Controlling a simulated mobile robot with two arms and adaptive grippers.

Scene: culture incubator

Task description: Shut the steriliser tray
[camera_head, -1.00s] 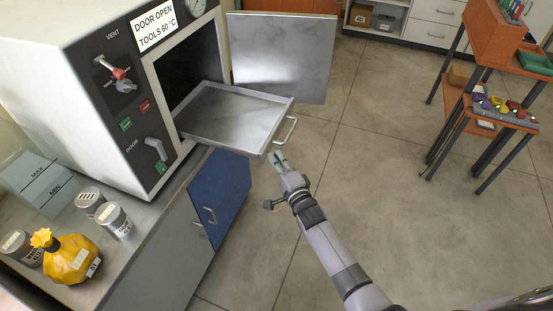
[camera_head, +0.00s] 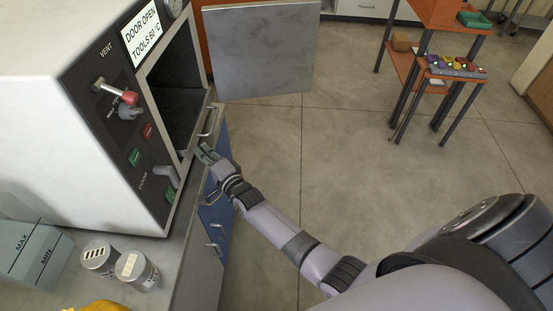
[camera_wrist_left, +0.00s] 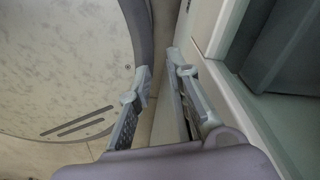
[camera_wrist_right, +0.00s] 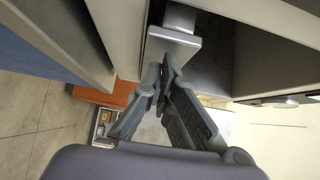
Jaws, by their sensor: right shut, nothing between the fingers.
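The steriliser (camera_head: 60,100) stands at left with its door (camera_head: 262,55) swung open. The metal tray (camera_head: 203,140) is mostly inside the chamber, its front edge and bar handle (camera_head: 209,121) at the opening. My right gripper (camera_head: 205,152) is shut and empty, its fingertips close to the tray front; I cannot tell whether they touch. In the right wrist view, the shut fingertips (camera_wrist_right: 160,72) are just below a pale metal piece (camera_wrist_right: 172,42). My left gripper (camera_wrist_left: 158,66) shows only in its wrist view, fingers slightly apart with nothing seen between them.
Labelled jars (camera_head: 137,270) and a MAX/MIN container (camera_head: 35,252) stand on the counter (camera_head: 180,270). A blue cabinet (camera_head: 214,215) is below the steriliser. Floor is clear between the door and the orange rack (camera_head: 400,62).

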